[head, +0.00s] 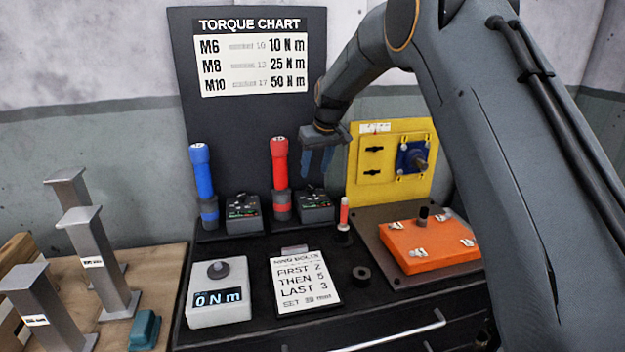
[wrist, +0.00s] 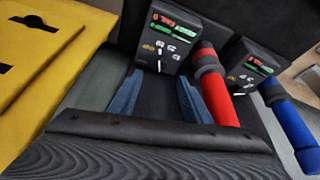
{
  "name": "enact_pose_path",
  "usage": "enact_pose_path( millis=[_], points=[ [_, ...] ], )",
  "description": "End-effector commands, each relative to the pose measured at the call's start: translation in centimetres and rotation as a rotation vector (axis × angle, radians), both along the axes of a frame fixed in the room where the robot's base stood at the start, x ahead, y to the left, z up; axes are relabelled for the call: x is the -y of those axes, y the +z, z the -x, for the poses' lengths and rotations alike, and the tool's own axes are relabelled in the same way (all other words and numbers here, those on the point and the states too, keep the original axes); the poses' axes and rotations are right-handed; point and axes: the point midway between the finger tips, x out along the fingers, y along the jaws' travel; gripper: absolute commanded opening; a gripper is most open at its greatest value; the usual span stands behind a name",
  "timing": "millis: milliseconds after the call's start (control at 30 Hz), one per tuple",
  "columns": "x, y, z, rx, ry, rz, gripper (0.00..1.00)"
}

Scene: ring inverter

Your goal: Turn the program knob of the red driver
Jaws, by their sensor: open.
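The red driver (head: 280,165) stands upright in a dark holder, and in the wrist view its red body (wrist: 215,88) lies just right of my fingers. A dark control box (head: 315,206) stands right of it in the head view. In the wrist view this box (wrist: 166,38) shows red and green display lines, pale numbers and a small white pointer mark (wrist: 159,66), seemingly on the program knob. The knob's outline is too dark to make out. My gripper (head: 316,176) is open and empty above the box, fingers pointing down. In the wrist view the blue fingers (wrist: 160,78) stand apart below the box face.
The blue driver (head: 202,175) and its box (head: 243,212) stand to the left. A small red-and-white tool (head: 344,214), a card (head: 303,282) and a torque meter (head: 219,312) occupy the front.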

Motion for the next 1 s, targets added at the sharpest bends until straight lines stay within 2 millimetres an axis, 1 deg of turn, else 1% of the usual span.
enact_pose_path(
  millis=[300,433,600,867,900,967,1000],
  points=[
    [-0.5,-4.3,-1.5,-0.003,-0.004,0.001,0.45],
    [-0.7,-5.5,-2.0,-0.002,-0.005,0.001,0.45],
    [-0.8,-6.3,-2.4,-0.001,-0.005,0.000,0.45],
    [-0.8,-6.5,-2.4,0.000,-0.007,0.000,0.45],
    [-0.8,-6.5,-2.4,0.000,-0.007,0.000,0.41],
    [-0.8,-6.5,-2.4,0.000,-0.007,0.000,0.31],
    [-0.8,-6.5,-2.4,-0.001,-0.007,0.001,0.24]
  ],
)
